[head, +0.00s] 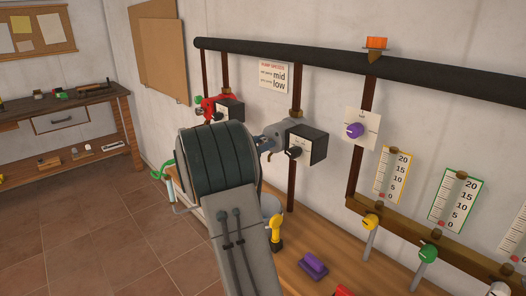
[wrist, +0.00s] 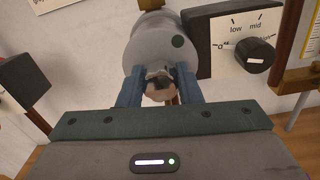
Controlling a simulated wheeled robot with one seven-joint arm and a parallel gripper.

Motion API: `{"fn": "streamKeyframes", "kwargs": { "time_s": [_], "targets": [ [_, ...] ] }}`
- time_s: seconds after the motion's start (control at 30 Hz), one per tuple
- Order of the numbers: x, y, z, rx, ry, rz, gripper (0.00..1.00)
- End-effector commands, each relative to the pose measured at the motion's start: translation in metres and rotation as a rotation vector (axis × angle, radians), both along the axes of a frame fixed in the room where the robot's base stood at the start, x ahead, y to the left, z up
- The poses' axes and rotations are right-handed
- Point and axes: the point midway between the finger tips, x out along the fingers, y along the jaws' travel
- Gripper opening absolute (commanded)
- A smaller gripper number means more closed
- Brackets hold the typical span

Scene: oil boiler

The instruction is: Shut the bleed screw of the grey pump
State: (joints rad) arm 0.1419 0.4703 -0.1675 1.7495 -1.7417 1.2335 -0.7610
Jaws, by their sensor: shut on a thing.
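The grey pump (head: 275,131) sits on a brown vertical pipe behind my arm, and its round end also shows in the wrist view (wrist: 150,50). In the head view only a bit of the blue fingers shows beside the pump. I cannot tell how far the screw is turned.
A red pump (head: 211,101) with its own black box stands at the left. A purple knob (head: 354,130), gauges (head: 393,173) and levers are at the right. A yellow-handled tool (head: 275,230) and a purple object (head: 313,264) are on the wooden bench (head: 300,286).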

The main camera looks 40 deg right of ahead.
Motion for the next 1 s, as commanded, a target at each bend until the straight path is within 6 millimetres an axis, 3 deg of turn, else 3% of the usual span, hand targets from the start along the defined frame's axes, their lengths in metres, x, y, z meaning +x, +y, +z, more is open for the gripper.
{"fn": "streamKeyframes", "kwargs": {
  "time_s": [0.23, 0.63, 0.67, 0.73, 1.0],
  "targets": [
    [0.0002, 0.0006, -0.0035, 0.01, -0.133, 0.002, 0.09],
    [-0.0002, 0.0005, -0.0008, 0.014, -0.154, 0.001, 0.09],
    [-0.0002, 0.0005, -0.0008, 0.014, -0.154, 0.001, 0.37],
    [-0.0002, 0.0004, -0.0008, 0.014, -0.153, 0.001, 0.53],
    [-0.0004, 0.0006, -0.0005, 0.013, -0.153, 0.001, 0.53]
  ]
}}
